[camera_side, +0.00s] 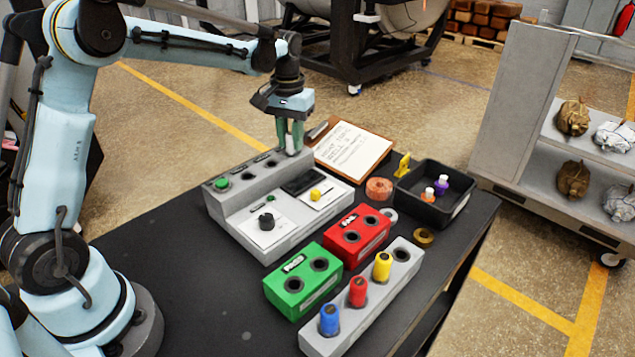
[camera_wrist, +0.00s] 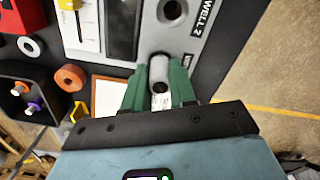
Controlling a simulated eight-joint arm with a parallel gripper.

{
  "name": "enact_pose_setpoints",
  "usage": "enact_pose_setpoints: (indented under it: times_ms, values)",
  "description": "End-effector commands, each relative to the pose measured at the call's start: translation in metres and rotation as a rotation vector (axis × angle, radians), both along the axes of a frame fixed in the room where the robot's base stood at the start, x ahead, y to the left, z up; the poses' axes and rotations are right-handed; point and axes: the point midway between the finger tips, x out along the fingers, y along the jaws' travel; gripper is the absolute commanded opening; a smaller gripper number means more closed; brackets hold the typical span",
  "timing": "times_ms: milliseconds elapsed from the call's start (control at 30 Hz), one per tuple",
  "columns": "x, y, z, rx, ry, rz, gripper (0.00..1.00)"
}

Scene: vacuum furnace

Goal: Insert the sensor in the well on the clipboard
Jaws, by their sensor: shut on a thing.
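My gripper (camera_side: 291,138) has its green fingers shut on a grey cylindrical sensor (camera_wrist: 159,73) with a dark end. It is over the far right end of the raised back of the grey console (camera_side: 232,192). In the wrist view, the sensor overlaps the console's end, beside a partly hidden label. I cannot tell whether its lower end is above or inside a well. An open well (camera_wrist: 172,9) beside the label "WELL 2" shows at the top of that view. The clipboard (camera_side: 352,147) lies behind the console; its handwriting is too blurred to read surely.
The console has a green button (camera_side: 221,183), a black knob (camera_side: 267,221) and a yellow slider (camera_side: 316,194). Red (camera_side: 357,236) and green (camera_side: 302,281) two-hole blocks stand in front. A grey rack (camera_side: 394,285) holds coloured cylinders. A black bin (camera_side: 435,192) sits at right.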

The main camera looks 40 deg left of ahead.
Motion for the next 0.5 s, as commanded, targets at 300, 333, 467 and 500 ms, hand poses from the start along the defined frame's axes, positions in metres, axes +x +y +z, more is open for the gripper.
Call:
enact_pose_setpoints:
  times_ms: [300, 333, 467, 500]
  values:
    - [0.0, 0.0, -0.0018, 0.0, 0.0, 0.0, 0.36]
    - [0.0, 0.0, -0.0018, 0.0, 0.0, 0.0, 0.41]
    - [0.0, 0.0, -0.0018, 0.0, 0.0, 0.0, 0.55]
    - [0.0, 0.0, -0.0017, 0.0, 0.0, 0.0, 0.55]
